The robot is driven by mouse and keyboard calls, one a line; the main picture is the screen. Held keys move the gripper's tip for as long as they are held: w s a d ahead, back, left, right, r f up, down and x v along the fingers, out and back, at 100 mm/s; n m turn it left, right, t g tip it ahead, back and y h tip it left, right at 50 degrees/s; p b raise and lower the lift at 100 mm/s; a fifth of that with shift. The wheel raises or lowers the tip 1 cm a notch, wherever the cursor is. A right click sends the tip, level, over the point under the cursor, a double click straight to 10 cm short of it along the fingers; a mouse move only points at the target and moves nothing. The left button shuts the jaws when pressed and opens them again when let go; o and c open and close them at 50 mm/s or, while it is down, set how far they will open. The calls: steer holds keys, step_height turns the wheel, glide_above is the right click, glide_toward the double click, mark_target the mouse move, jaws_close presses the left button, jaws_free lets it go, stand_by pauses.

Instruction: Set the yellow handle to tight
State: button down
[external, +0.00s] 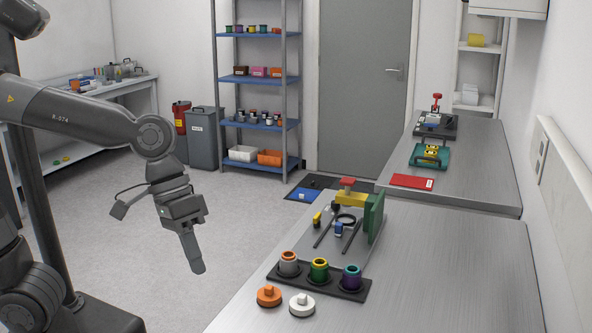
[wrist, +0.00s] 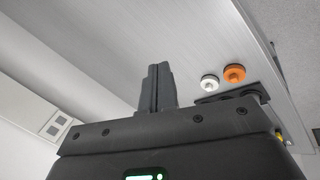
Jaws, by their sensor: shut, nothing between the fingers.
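A small yellow handle-like piece (external: 317,219) stands at the left of the fixture (external: 334,246) on the near metal table, in the external view. I cannot tell its setting at this size. A larger yellow block (external: 352,199) with a red knob sits at the back of the same fixture, by a green upright plate (external: 374,218). My gripper (external: 197,267) points down, left of the near table's edge and apart from everything. In the wrist view its fingers (wrist: 157,86) are together and empty. A bit of yellow (wrist: 279,134) shows at the right there, mostly hidden.
A black rack (external: 348,292) holds three coloured cups at the fixture's front. An orange knob (external: 269,296) and a white knob (external: 302,304) lie before it. The near table (external: 450,270) is bare on the right. Open floor surrounds my gripper.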

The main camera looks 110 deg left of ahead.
steer(key=w+a+f+n+t+h, duration=0.15)
steer(key=a+n, duration=0.45)
steer(key=a, duration=0.7)
steer(key=w+a+f+n+t, duration=0.1)
steer(key=w+a+f+n, duration=0.15)
steer(key=a+n, duration=0.7)
steer(key=s+a+f+n+t+y, duration=0.1)
steer(key=s+a+f+n, duration=0.2)
steer(key=s+a, duration=0.3)
steer(key=s+a+f+n+t+y, duration=0.1)
steer(key=s+a, duration=0.5)
steer(key=a, duration=0.8)
steer(key=s+a+f+n+t+y, duration=0.1)
steer(key=s+a+f+n+t, duration=0.2)
steer(key=a, duration=0.7)
steer(key=s+f+n, duration=0.2)
steer(key=s, duration=0.1)
steer(key=shift+s+a+f, duration=0.15)
steer(key=shift+s+a, duration=0.05)
steer(key=shift+a, duration=0.15)
steer(key=shift+w, duration=0.1)
glide_toward(317, 220)
steer(key=shift+w+a+f, duration=0.15)
steer(key=shift+w+f, duration=0.85)
steer(key=shift+w, duration=0.05)
steer(key=shift+w+a+f, duration=0.2)
steer(key=shift+w+f, duration=0.8)
steer(key=shift+f, duration=0.05)
